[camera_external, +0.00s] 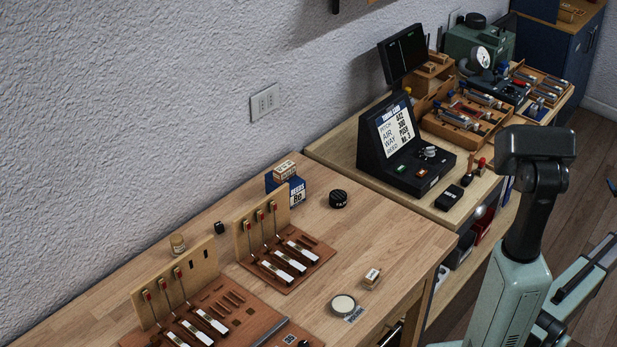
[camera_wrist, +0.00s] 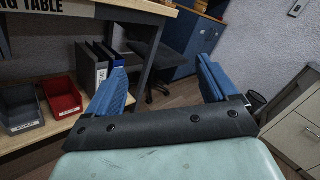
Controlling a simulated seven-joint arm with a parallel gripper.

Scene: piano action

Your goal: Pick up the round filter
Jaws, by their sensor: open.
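The disc is not in the wrist view. In the external view my arm stands right of the bench, and I cannot clearly make out the gripper.
A black round tin (camera_external: 338,199) stands farther back. A second bench holds a black console (camera_external: 400,150). Bare wood surrounds the disc's back left.

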